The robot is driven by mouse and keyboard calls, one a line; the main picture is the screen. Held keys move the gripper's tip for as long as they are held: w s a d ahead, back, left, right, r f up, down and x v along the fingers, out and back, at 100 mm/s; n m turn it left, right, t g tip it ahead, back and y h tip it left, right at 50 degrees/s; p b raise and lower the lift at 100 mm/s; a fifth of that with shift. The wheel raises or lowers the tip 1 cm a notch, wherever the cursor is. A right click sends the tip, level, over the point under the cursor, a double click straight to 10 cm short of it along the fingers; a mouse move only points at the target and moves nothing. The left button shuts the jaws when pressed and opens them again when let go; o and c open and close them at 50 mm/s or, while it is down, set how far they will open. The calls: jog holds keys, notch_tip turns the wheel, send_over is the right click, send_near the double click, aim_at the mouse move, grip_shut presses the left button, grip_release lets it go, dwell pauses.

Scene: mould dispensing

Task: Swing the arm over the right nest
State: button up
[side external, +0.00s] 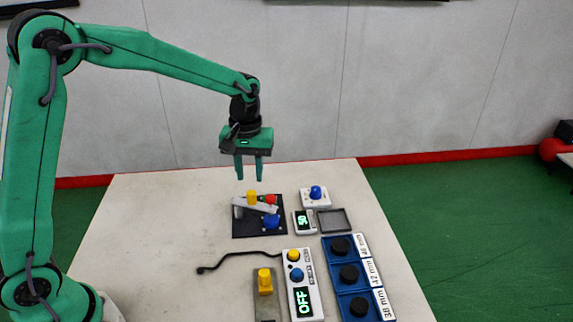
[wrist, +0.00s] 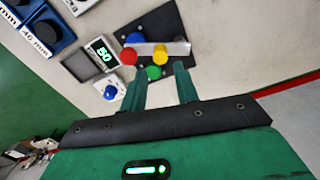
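A black plate (side external: 238,228) carries a pale metal arm (side external: 256,207) that lies across it. Around the arm are a yellow knob (side external: 251,196), a red knob (side external: 271,199), a blue knob (side external: 271,222) and a small green piece, clearer in the wrist view (wrist: 153,72). The wrist view also shows the plate (wrist: 168,15), the arm (wrist: 146,49) and a dark post at its right end. No nest is labelled as right; I cannot tell which spot it is. My gripper (side external: 250,179) is open and empty, pointing down above the plate, apart from the arm and knobs.
A small box reading 50 (side external: 303,222), a white box with a blue knob (side external: 316,196) and a grey tray (side external: 334,221) stand right of the plate. In front are a white OFF box (side external: 302,275), a yellow-topped block (side external: 265,283) and a blue holder with black rounds (side external: 326,275). The table's left is clear.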

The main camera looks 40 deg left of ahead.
aim_at(251, 193)
jog(key=shift+f, duration=3.45)
jog(key=shift+c, duration=0.2)
grip_shut()
